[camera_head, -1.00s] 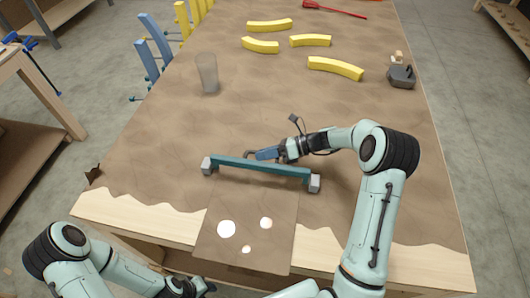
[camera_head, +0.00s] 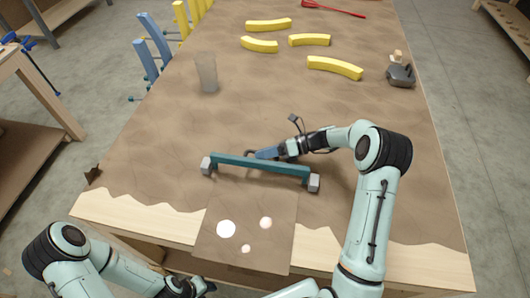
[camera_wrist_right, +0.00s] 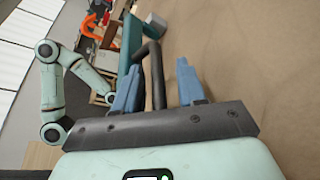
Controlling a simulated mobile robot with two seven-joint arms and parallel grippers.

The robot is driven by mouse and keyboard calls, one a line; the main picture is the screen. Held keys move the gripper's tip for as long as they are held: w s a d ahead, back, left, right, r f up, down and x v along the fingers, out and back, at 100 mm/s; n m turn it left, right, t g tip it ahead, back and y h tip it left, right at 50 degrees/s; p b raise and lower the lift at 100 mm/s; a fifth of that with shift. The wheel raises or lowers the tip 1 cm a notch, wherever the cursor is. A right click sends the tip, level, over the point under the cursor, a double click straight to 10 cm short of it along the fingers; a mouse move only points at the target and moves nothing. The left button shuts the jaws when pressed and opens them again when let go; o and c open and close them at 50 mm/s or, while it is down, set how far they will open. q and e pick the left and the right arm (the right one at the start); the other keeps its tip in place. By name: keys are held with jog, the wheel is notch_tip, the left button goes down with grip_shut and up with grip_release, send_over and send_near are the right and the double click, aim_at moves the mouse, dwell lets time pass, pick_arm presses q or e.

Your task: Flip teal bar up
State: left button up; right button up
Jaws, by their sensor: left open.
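The teal bar (camera_head: 262,165) lies across the near part of the table, with a grey block at its left end (camera_head: 206,166) and another at its right end (camera_head: 314,183). My right gripper (camera_head: 254,154) is low, just beyond the bar's far side. In the right wrist view my right gripper (camera_wrist_right: 156,78) has its two blue fingers apart. A dark bent rod (camera_wrist_right: 153,75) shows between them, with gaps at both sides. The teal bar (camera_wrist_right: 131,40) is beyond the left finger. My left gripper (camera_head: 207,287) is at the bottom edge, partly cut off, away from the bar.
A brown sheet with holes (camera_head: 215,251) hangs at the near edge. A grey translucent cup (camera_head: 206,73) stands further back left. Several curved yellow pieces (camera_head: 335,67) lie at the back. A dark grey tool (camera_head: 401,75) is at the right. The table's middle is clear.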

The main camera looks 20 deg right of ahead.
jog(key=v, duration=1.3)
jog(key=shift+s+d, duration=0.15)
jog(key=shift+d, duration=0.1)
